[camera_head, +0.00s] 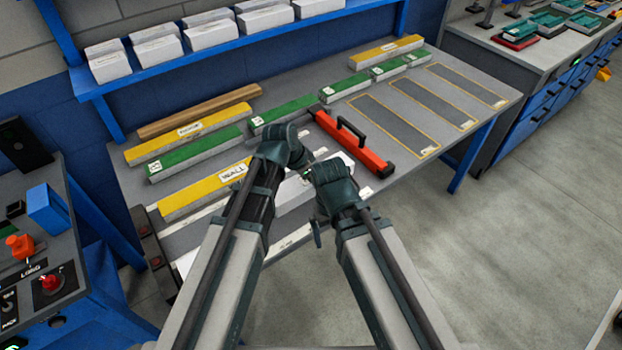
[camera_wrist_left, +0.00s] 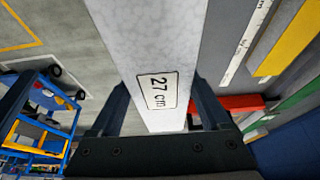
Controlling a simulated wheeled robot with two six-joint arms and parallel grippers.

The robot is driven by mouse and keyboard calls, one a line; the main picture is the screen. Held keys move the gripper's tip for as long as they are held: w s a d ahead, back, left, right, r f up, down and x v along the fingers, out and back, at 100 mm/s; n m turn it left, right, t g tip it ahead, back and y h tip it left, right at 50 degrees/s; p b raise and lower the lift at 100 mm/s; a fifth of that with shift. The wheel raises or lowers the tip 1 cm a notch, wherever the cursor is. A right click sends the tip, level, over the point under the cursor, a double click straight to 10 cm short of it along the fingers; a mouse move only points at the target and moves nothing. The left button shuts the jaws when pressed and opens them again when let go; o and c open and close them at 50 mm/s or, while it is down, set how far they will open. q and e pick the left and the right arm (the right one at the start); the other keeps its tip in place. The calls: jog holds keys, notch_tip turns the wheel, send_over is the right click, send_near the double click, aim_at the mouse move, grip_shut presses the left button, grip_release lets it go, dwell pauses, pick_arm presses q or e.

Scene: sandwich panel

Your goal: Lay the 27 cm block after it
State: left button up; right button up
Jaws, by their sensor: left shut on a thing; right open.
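The 27 cm block (camera_wrist_left: 155,50) is a long white, speckled bar with a "27 cm" label in the left wrist view. My left gripper (camera_wrist_left: 163,100) is shut on it, one finger on each side. In the head view the white block (camera_head: 293,198) shows partly between and below my two wrists, over the table's front part. My left gripper (camera_head: 303,168) is mostly hidden there behind its wrist. My right gripper (camera_head: 312,178) is open beside the block; its fingertips are small, and I cannot tell whether they touch it.
A yellow-topped bar marked WALL (camera_head: 205,193) lies left of the block. Green-topped bars (camera_head: 195,150), another yellow-topped bar (camera_head: 190,133) and a wooden strip (camera_head: 200,107) lie behind. A red bar with a black handle (camera_head: 350,143) is close on the right. Outlined grey areas (camera_head: 395,125) are empty.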

aim_at(299, 183)
pick_arm(q)
jog(key=shift+f+b, duration=3.7)
jog(key=shift+f, duration=0.1)
jog(key=shift+f+b, duration=0.55)
jog(key=shift+f, duration=0.05)
jog(key=o, duration=1.2)
jog(key=shift+r, duration=0.1)
jog(key=p+v, duration=1.3)
jog(key=shift+r, duration=0.4)
jog(key=shift+f, duration=0.15)
jog(key=b+x, duration=1.2)
jog(key=x, duration=0.1)
jog(key=shift+f+b, duration=0.2)
jog(key=shift+b, duration=0.2)
